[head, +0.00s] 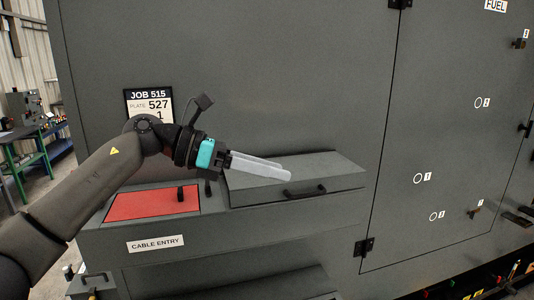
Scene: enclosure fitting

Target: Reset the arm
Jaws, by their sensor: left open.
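My left gripper (262,166) comes in from the left on its dark arm, with a teal band behind its pale grey fingers. The fingers point right and hang in front of a closed grey lid (325,170) with a black handle (305,190). I see nothing between the fingers; they largely overlap from this angle. I cannot tell whether they touch the lid. My right gripper is not in view.
A red panel (150,204) lies left of the lid, above the "CABLE ENTRY" label (155,243). A "JOB 515" sign (149,104) is partly behind my arm. A large cabinet door (450,120) with numbered circles stands closed at right.

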